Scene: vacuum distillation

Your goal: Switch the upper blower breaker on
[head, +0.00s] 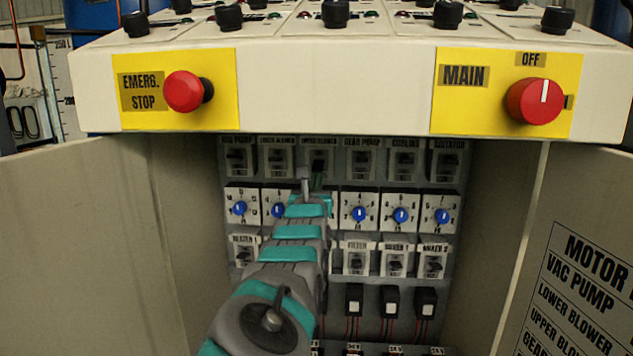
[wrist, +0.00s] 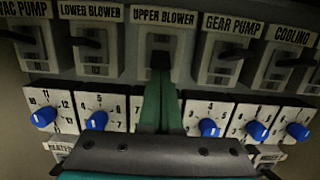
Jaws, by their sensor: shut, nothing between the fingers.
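The upper blower breaker (wrist: 160,48) is in the top row of the open cabinet, third from the left, under its "UPPER BLOWER" label. It also shows in the head view (head: 318,160), just beyond my fingertips. My gripper (wrist: 160,75) is shut and empty, its green fingers pointing up at the lower part of this breaker. The fingertips overlap the breaker's dark toggle, so I cannot tell whether they touch it or which way the toggle stands. In the head view my gripper (head: 306,190) reaches into the cabinet from below.
The lower blower breaker (wrist: 92,45) and gear pump breaker (wrist: 225,58) flank it closely. Blue dials (head: 359,214) sit below. Cabinet doors stand open left (head: 75,240) and right (head: 570,250). The panel above carries the emergency stop (head: 183,91) and the main switch (head: 533,101), at OFF.

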